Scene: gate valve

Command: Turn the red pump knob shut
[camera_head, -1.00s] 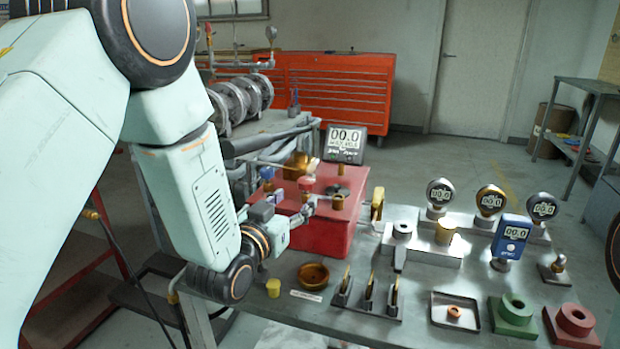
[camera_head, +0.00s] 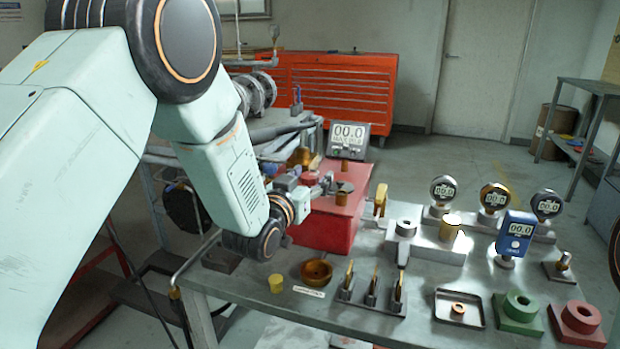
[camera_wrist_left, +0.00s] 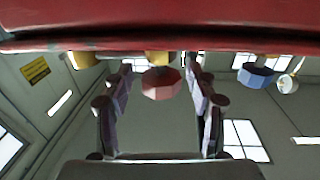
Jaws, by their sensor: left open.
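The red knob (camera_wrist_left: 161,84) shows in the left wrist view between the two fingers of my left gripper (camera_wrist_left: 158,102). The fingers are apart, with a gap on each side of the knob. In the head view the left gripper (camera_head: 324,186) is over the red pump box (camera_head: 335,228) on the bench, and the red knob (camera_head: 309,178) is small and partly hidden beside it. The box's red face (camera_wrist_left: 160,18) fills the top of the left wrist view. My right gripper is not in view.
Brass fittings (camera_head: 343,196) stand on the box close to the gripper. A display (camera_head: 348,139) stands behind it. Gauges (camera_head: 494,196) stand at the right.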

